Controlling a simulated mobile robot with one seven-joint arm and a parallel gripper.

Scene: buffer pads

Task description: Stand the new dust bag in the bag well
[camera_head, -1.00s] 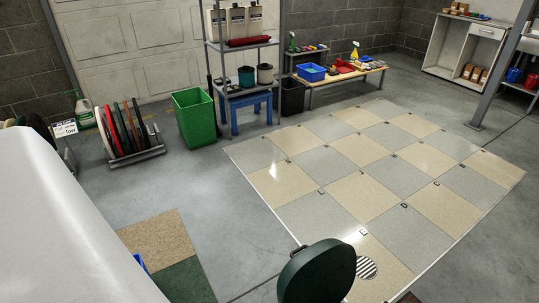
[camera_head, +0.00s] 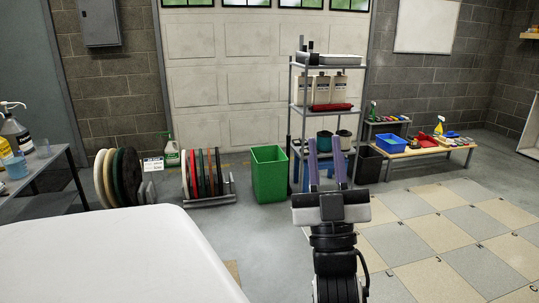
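Several pale upright packs with dark labels (camera_head: 320,84), possibly the dust bags, stand on the middle shelf of the grey rack at the back. My gripper (camera_head: 324,142) is raised in front of the rack. Its two purple-grey fingers point away from me, apart, with nothing visible between them. In the picture the fingers overlap the rack's lower part; the packs are above and beyond them. I cannot make out a bag well in this view.
A green bin (camera_head: 269,174) stands left of the rack (camera_head: 292,120). Pad racks (camera_head: 206,176) are farther left, and a low bench (camera_head: 425,152) is right. A large white surface (camera_head: 110,260) fills the lower left. The tiled floor (camera_head: 440,230) at right is clear.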

